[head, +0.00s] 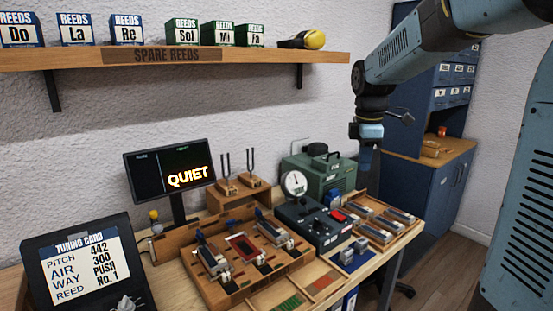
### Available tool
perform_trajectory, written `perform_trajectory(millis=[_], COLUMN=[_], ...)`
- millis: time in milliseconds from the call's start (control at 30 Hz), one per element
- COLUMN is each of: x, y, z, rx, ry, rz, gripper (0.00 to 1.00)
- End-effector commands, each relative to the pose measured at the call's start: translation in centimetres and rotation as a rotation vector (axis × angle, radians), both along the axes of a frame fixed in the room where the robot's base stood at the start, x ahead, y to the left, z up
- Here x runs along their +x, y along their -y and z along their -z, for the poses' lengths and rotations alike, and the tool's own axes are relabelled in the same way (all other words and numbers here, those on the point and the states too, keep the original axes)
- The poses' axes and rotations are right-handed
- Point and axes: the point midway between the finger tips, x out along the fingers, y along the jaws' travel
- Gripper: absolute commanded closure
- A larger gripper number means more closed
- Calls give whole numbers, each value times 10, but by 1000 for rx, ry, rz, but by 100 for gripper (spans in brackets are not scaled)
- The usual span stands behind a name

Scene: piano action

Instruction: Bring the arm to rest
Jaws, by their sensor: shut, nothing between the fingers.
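My arm (415,55) reaches in from the upper right and bends down at the wrist. My gripper (366,163) points down in the air, above and behind the right part of the bench as seen here. It is shut and empty, and small in this view. It is apart from the bench and the things on it. The green box (320,177) with a dial gauge (294,183) stands below and to the left of it.
A wooden shelf (250,57) with reed boxes runs along the wall. The bench holds a wooden action tray (240,262), a dark control box (313,223), a monitor reading QUIET (188,176) and a tuning card (82,262). A blue cabinet (425,200) stands right.

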Motion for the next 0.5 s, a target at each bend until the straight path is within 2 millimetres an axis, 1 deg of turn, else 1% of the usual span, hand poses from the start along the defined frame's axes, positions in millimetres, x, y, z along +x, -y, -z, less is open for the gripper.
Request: perform_trajectory(millis=[33, 200, 333, 500], x=[-15, -58, -92, -134], y=[0, 1, 2, 3], z=[-6, -18, -23, -24], rx=[10, 56, 102, 176], ry=[25, 101, 155, 221], rz=[62, 302, 484, 720], gripper=[100, 100, 100, 100])
